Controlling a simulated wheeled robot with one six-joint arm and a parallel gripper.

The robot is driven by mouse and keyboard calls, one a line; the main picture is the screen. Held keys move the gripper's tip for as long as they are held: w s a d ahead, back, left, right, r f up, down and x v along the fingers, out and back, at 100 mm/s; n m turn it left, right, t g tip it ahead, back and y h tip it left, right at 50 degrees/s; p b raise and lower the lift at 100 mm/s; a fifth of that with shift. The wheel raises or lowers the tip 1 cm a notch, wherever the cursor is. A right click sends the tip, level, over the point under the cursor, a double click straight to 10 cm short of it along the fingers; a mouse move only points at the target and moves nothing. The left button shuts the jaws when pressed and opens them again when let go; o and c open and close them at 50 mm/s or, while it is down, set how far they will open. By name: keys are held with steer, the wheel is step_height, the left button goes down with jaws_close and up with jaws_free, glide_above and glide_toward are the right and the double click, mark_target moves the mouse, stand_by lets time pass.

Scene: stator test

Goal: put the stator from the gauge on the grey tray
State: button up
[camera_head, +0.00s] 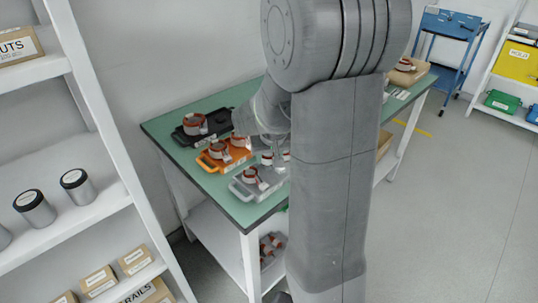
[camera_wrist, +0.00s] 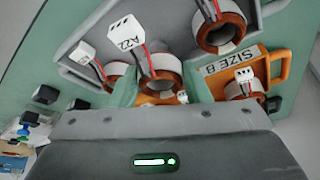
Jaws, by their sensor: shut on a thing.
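My gripper (camera_wrist: 160,90) is shut on a copper-and-white stator (camera_wrist: 163,72) with a white connector marked A22. The held stator is over or on the grey tray (camera_wrist: 172,18); I cannot tell whether it touches. Two other stators, one at the left (camera_wrist: 115,72) and one at the top (camera_wrist: 222,35), are on the grey tray. In the head view, the grey tray (camera_head: 243,192) lies at the near end of the green table, with a stator (camera_head: 250,174) on its left part. My arm hides part of the tray there. I cannot make out the gauge.
An orange tray (camera_head: 205,163) marked SIZE B in the wrist view (camera_wrist: 278,62) holds stators beside the grey tray. A black tray (camera_head: 182,138) with a stator lies behind it. The green table (camera_head: 155,127) has a bare left corner. A white shelf (camera_head: 95,213) stands at left.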

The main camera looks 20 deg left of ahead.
steer(key=shift+f+b, duration=0.65)
steer(key=shift+f, duration=0.25)
steer(key=shift+f, duration=0.25)
steer(key=o, duration=0.9)
steer(key=shift+r+p, duration=1.65)
steer(key=shift+r, duration=0.9)
